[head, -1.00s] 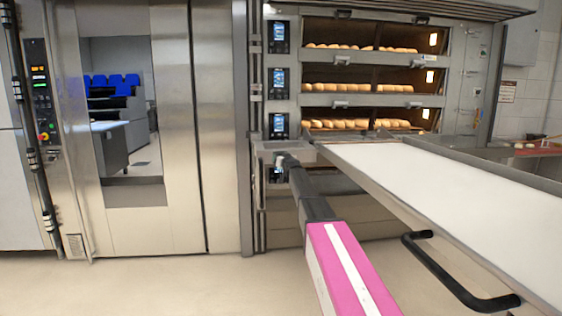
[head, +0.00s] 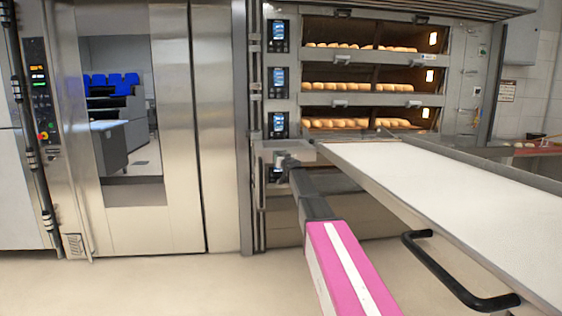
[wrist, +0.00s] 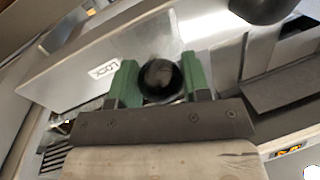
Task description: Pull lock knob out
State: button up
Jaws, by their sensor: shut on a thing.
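The lock knob (wrist: 160,78) is a black round knob in the wrist view, beside a label reading "LOCK" on a grey metal plate (wrist: 75,78). My gripper (wrist: 160,85) has green fingers on either side of the knob and is shut on it. The knob is too small and covered to make out there. How far the knob stands out from the plate cannot be told.
The loader with its white belt (head: 450,200) and black handle (head: 460,275) extends to the right of my arm. The deck oven (head: 372,105) holds several rows of bread. A second black rounded part (wrist: 264,8) is near the top of the wrist view. Open floor lies at left.

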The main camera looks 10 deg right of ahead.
jog(key=o, duration=1.3)
jog(key=shift+s, duration=0.25)
jog(key=s, duration=0.3)
jog(key=s+d, duration=0.1)
jog(key=s, duration=0.3)
jog(key=s+d, duration=0.1)
jog(key=s, duration=0.2)
jog(key=shift+s, duration=0.35)
jog(key=s+a+f+n+g+y, duration=0.1)
jog(key=s+a+f+g, duration=0.35)
jog(key=s+f, duration=0.7)
jog(key=s+a+f+n+g+y, duration=0.1)
jog(key=s+a+f+g, duration=0.3)
jog(key=s+f, duration=0.75)
jog(key=s+d+f+g+h, duration=0.1)
jog(key=s+d+f+g, duration=0.1)
jog(key=s+f, duration=0.3)
jog(key=s+d+f+m+g+h, duration=0.1)
jog(key=s+f+g, duration=0.3)
jog(key=s, duration=0.5)
jog(key=s+d+f+m+g+h, duration=0.1)
jog(key=s+d+f+g+h, duration=0.2)
jog(key=s+f, duration=0.3)
jog(key=shift+s+d+f, duration=0.25)
jog(key=shift+s+f, duration=0.1)
jog(key=shift+s, duration=0.35)
